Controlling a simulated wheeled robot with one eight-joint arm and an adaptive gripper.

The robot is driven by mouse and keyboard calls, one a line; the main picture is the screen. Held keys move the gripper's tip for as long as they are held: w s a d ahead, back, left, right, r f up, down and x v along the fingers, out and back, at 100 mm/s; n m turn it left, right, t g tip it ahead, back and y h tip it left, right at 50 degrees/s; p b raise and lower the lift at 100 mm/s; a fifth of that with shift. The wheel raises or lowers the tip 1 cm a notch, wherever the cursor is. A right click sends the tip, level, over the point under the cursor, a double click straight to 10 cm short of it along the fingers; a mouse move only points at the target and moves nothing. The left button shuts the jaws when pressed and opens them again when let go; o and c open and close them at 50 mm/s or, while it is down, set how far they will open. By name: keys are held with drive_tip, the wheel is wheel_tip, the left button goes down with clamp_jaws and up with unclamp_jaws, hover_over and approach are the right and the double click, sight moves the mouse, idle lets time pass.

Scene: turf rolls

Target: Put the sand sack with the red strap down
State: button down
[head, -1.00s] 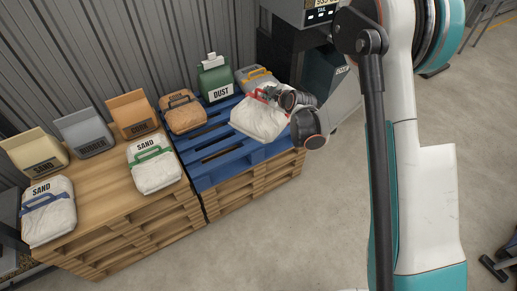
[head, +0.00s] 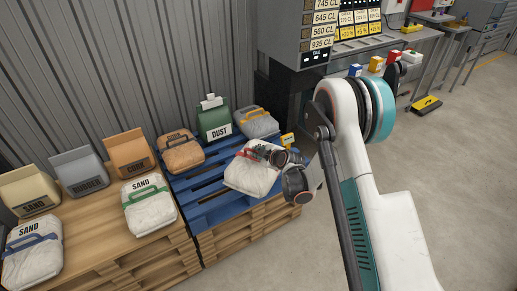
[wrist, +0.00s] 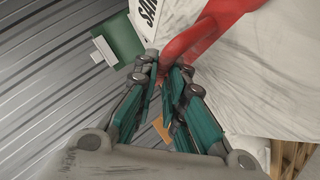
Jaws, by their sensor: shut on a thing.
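The white sand sack with the red strap (head: 251,178) is at the right part of the blue pallet (head: 199,214) in the head view. I cannot tell whether its base touches the boards. My gripper (head: 277,157) is at the sack's top right, shut on the strap. In the wrist view the red strap (wrist: 207,27) runs at the fingertips of my gripper (wrist: 166,72), and the white sack cloth (wrist: 275,75) fills the right side. Part of the sack's top is hidden behind the gripper in the head view.
A brown sack (head: 181,155), a green dust container (head: 214,120) and a grey sack with a yellow strap (head: 257,123) stand behind on the blue pallet.

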sight(259, 170)
drive_tip(key=shift+f+b, duration=1.75)
drive_tip(key=shift+f, duration=3.55)
drive_tip(key=c, duration=1.7)
unclamp_jaws()
drive_tip(key=shift+o, duration=0.2)
drive_tip(key=shift+s, duration=0.1)
